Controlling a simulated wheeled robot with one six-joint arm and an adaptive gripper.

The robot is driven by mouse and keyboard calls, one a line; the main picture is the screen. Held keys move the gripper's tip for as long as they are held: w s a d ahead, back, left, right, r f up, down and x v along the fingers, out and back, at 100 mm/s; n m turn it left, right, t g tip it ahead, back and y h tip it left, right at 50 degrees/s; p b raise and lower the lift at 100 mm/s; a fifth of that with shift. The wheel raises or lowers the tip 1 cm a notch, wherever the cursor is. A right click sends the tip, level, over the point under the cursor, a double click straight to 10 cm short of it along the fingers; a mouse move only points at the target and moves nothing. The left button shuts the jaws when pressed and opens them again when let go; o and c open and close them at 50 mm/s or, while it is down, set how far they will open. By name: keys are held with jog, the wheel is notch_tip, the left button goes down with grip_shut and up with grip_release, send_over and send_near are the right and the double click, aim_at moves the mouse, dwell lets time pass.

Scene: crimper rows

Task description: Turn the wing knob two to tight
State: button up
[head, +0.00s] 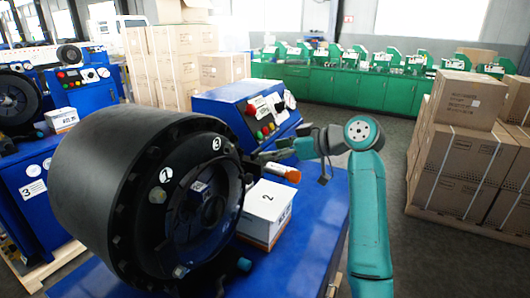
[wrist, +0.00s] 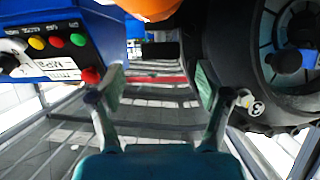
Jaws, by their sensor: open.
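The crimper's black ring head (head: 115,190) fills the left of the head view. Its face carries round labels, one reading 1 (head: 165,174) and one that looks like 3 (head: 216,143). A small pale fitting (head: 157,194) sits below label 1. I cannot pick out a wing knob marked two for certain. My gripper (head: 268,156) is beside the ring's upper right edge. In the wrist view my gripper (wrist: 158,85) is open, with nothing between its fingers. The ring (wrist: 235,60) is close on the right, with the 3-like label (wrist: 257,107) near the right finger.
A control panel (head: 265,112) with coloured buttons stands behind my gripper; it is at left in the wrist view (wrist: 55,50). An orange-ended cylinder (head: 288,175) and a white box marked 2 (head: 267,208) are close below my gripper. Stacked cartons (head: 465,140) stand right.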

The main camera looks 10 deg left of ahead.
jog(key=v, duration=0.8)
